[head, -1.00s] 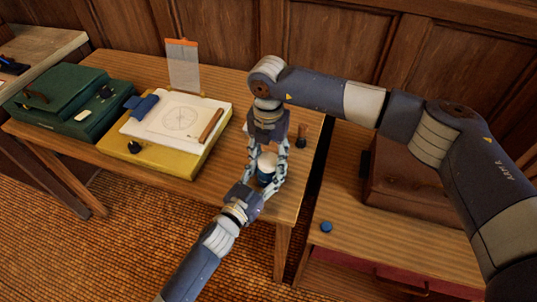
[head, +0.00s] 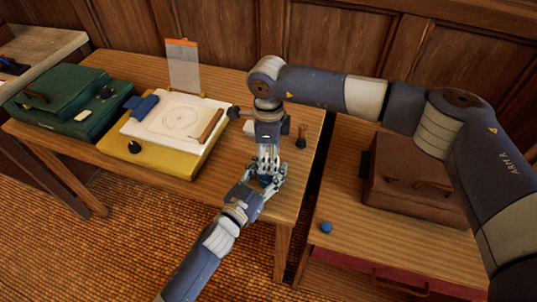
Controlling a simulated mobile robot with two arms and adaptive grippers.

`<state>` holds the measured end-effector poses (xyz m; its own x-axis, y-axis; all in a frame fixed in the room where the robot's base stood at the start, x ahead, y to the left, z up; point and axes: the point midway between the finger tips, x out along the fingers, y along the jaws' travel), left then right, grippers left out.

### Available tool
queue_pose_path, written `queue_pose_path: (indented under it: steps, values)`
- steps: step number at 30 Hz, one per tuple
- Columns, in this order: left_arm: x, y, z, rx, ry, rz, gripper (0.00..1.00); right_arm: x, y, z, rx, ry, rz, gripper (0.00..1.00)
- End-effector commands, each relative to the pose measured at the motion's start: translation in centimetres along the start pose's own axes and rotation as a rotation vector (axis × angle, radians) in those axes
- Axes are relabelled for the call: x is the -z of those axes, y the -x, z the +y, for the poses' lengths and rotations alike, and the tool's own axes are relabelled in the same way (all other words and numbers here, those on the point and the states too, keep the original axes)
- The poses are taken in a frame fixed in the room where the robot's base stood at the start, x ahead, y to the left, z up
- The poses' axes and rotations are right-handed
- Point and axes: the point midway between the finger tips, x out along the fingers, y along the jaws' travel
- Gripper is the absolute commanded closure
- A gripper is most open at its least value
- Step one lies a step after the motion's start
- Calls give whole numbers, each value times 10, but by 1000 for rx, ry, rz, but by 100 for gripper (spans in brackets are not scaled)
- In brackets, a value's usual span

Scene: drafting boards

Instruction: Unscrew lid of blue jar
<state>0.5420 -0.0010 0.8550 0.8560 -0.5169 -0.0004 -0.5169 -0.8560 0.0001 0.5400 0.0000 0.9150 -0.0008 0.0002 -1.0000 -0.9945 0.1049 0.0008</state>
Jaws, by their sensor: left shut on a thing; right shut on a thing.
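The blue jar (head: 265,180) stands near the front right of the wooden table, mostly hidden behind the fingers of both grippers. My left gripper (head: 268,184) reaches in from the front and is shut on the jar's body. My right gripper (head: 267,170) points straight down from above and is shut on the jar's lid. The lid, white in the earlier view, is covered by the fingers, so I cannot tell how far it is turned.
A yellow drafting board (head: 165,163) with paper lies left of the jar, a green case (head: 70,105) farther left. A dark-handled item (head: 301,137) stands behind right. On the neighbouring desk are a small blue round object (head: 326,227) and a brown case (head: 418,190).

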Motion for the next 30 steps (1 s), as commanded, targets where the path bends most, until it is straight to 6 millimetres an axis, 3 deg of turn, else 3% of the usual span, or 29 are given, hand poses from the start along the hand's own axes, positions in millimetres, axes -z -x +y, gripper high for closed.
queue_pose_path:
  steps: [24, 30]
  values:
    - [0, 0, 0, -1, 0, 0, 100, 0, 1, -1, 2, 1449, 2, 84]
    - [0, 0, 0, -1, 0, 0, 100, 0, 1, -1, 2, 1716, 2, 84]
